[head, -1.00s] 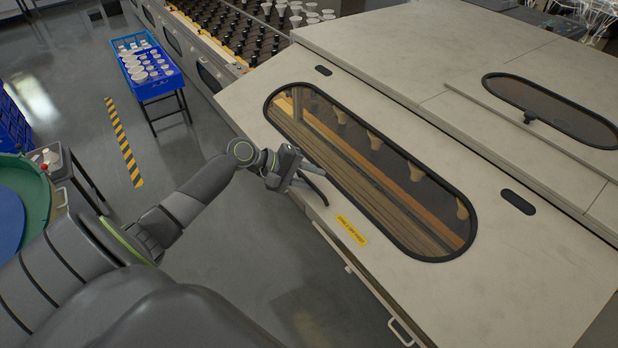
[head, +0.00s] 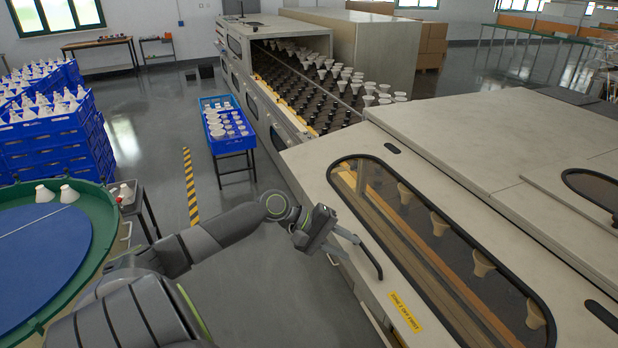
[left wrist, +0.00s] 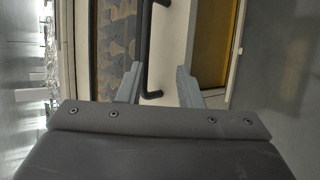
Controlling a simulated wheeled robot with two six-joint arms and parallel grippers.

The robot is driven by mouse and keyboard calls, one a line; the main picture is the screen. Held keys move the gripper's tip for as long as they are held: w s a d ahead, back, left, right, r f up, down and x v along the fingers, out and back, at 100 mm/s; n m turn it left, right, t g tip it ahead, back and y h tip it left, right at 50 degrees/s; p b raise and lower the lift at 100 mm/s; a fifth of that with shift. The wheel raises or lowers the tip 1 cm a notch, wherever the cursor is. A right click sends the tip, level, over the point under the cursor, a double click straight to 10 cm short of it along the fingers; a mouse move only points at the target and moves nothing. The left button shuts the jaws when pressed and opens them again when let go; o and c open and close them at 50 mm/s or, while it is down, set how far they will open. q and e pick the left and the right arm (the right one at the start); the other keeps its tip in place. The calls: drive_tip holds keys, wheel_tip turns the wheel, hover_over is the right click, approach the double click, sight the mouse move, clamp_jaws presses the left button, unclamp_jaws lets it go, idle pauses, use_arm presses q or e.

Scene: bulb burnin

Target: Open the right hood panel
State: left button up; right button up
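The hood panel (head: 460,193) is a pale sloped cover with a long oval window (head: 432,225) and a yellow label (head: 405,312). It looks closed. A black bar handle (head: 371,262) sits on its lower front edge. My left gripper (head: 350,244) is at this handle. In the left wrist view the open fingers (left wrist: 158,80) stand on either side of the black handle (left wrist: 148,45), with gaps visible; I cannot tell how deep the handle lies between them. My right gripper is not in view.
A conveyor with several bulbs (head: 320,75) runs behind the hood. A blue tray table (head: 228,125) stands beyond my left arm. A green-rimmed round table (head: 105,225) and stacked blue crates (head: 60,150) are at the left. Grey floor lies between.

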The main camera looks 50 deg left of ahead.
use_arm(q)
drive_tip(key=v, duration=1)
drive_tip(key=shift+s+a+r+p, duration=0.15)
drive_tip(key=shift+s+a+p, duration=0.05)
drive_tip(key=shift+s+p, duration=0.1)
